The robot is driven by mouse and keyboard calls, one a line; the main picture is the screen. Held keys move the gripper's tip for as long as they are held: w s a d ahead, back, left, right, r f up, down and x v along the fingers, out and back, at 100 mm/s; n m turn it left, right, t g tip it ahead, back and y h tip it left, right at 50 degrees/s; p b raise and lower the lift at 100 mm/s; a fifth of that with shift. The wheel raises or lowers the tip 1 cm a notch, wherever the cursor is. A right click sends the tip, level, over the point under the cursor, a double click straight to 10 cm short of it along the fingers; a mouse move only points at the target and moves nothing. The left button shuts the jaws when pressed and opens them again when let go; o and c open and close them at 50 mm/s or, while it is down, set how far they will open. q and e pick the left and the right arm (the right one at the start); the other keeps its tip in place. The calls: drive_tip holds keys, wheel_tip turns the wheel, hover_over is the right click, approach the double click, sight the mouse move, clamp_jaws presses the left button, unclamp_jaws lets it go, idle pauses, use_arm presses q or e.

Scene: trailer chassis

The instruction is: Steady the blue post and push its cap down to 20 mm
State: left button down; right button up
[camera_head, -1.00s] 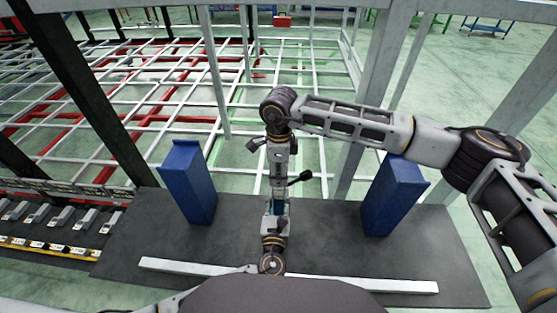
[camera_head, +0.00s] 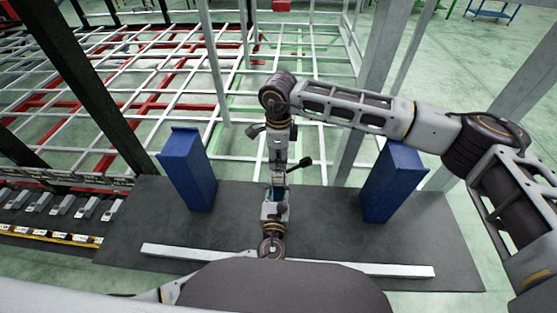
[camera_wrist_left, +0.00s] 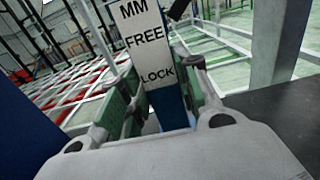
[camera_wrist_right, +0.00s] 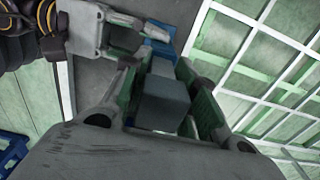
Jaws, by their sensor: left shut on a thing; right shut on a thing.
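The narrow blue post (camera_wrist_left: 168,105) stands in the middle. A white label (camera_wrist_left: 155,50) showing "MM", "FREE" and "LOCK" is on it in the left wrist view. My left gripper (camera_wrist_left: 163,98) is shut on the post, one finger on each side; it also shows low in the centre of the head view (camera_head: 276,206). My right gripper (camera_wrist_right: 165,95) points down from above and is shut on the grey block-like cap (camera_wrist_right: 163,104). Some blue (camera_wrist_right: 158,32) shows beyond the cap in the right wrist view. In the head view the grippers mostly hide the post. The cap's height cannot be read.
A large blue block stands on the dark tabletop (camera_head: 310,235) at left (camera_head: 188,170) and another at right (camera_head: 390,185). A pale bar (camera_head: 400,270) lies across the front. White-grey uprights (camera_head: 378,70) and the chassis frame (camera_head: 130,75) stand behind.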

drive_tip(key=shift+f, duration=0.85)
drive_tip(key=shift+s+d+f, duration=0.1)
drive_tip(key=shift+f, duration=0.2)
